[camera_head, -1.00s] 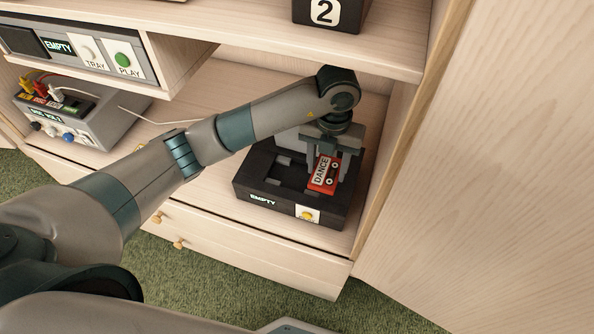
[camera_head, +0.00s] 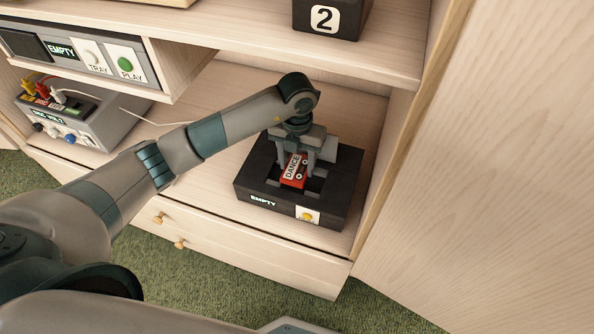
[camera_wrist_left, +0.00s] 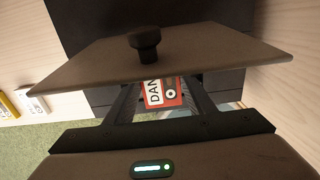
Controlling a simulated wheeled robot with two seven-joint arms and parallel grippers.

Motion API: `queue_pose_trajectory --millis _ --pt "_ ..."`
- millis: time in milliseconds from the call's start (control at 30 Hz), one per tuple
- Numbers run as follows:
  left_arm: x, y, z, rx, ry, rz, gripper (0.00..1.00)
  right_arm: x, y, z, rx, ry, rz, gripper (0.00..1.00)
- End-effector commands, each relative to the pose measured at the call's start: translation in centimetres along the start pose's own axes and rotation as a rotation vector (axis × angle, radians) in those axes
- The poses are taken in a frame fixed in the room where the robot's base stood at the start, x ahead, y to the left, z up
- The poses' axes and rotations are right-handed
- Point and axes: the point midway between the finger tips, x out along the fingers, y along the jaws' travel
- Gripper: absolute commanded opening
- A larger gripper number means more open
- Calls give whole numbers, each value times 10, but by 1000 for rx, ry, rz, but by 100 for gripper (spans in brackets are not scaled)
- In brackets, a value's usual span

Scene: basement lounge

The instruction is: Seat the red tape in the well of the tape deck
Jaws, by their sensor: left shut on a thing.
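The red tape (camera_head: 293,171), with a white label reading DANCE, is in my left gripper (camera_head: 299,170), which is shut on it. It is over the middle of the black tape deck (camera_head: 335,205), at the well. I cannot tell whether the tape touches the well floor or is held just above it. The deck's front shows EMPTY and a yellow button (camera_head: 307,215). In the left wrist view the tape (camera_wrist_left: 170,93) shows between the fingers, partly hidden by the gripper body. My right gripper is not in view.
The deck stands on a low wooden shelf (camera_head: 205,150). A grey device with cables (camera_head: 75,125) stands left.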

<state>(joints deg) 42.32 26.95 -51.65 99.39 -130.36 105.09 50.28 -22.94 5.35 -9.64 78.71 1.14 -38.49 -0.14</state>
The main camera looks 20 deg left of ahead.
Motion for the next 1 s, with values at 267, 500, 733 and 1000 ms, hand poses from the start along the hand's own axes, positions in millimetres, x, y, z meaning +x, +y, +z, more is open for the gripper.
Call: queue_pose_trajectory --millis 267,500,733,1000 --pt "30 -1 -1 0 2 0 27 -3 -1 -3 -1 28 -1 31" --pt "38 0 -1 0 0 0 27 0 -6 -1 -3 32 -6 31" --pt "40 0 -1 0 0 1 27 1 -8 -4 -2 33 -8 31" --pt "41 0 -1 0 1 1 68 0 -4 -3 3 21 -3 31"
